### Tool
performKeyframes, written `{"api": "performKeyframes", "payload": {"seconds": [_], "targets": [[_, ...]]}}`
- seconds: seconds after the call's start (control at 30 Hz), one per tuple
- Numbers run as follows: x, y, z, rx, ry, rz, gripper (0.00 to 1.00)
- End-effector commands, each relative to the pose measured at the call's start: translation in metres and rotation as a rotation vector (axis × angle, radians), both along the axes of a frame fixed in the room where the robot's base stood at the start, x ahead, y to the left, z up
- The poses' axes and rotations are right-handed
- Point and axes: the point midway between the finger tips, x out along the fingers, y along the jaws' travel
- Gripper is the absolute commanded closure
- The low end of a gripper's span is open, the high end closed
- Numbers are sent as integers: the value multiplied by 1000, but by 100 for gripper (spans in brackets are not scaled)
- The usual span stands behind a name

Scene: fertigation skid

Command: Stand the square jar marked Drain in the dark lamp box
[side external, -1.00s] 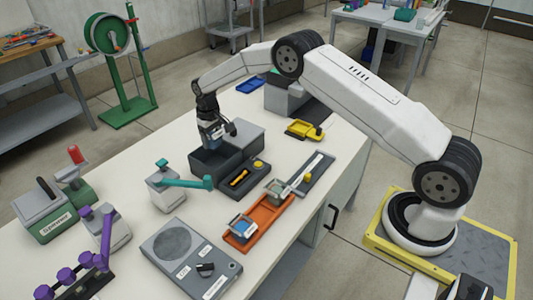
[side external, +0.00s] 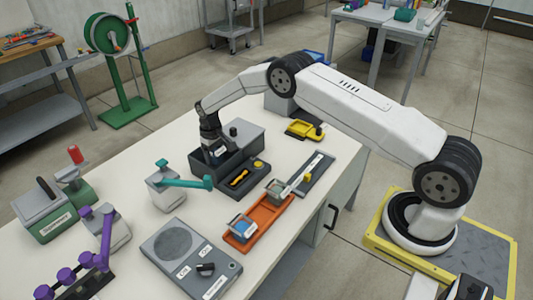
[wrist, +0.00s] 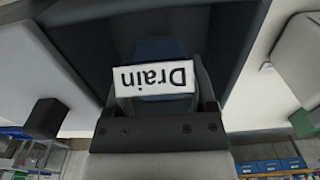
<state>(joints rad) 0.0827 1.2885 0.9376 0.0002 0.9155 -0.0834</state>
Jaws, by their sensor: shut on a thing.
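The square jar marked Drain (wrist: 153,78) is between the fingers of my gripper (side external: 217,152); its white label reads upside down in the wrist view. My gripper is shut on the jar, pointing down at the dark lamp box (side external: 202,180). In the side external view the jar is low in the box's open mouth, partly hidden by the box wall. Dark box walls (wrist: 75,45) surround the jar in the wrist view. I cannot tell whether the jar touches the box floor.
A grey block with a black knob (side external: 233,131) adjoins the box. A teal-handled device (side external: 165,188) stands at left. An orange tray (side external: 258,228) holding another square jar (side external: 243,226) lies in front.

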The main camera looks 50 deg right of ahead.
Motion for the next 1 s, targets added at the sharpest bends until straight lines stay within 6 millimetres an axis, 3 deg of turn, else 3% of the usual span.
{"api": "performKeyframes", "payload": {"seconds": [0.5, 0.97, 1.0], "targets": [[1, 0, -31, 0, -1, 0, 91], [0, 0, -35, 0, -1, 0, 91], [0, 0, -35, 0, -1, 0, 15]]}}
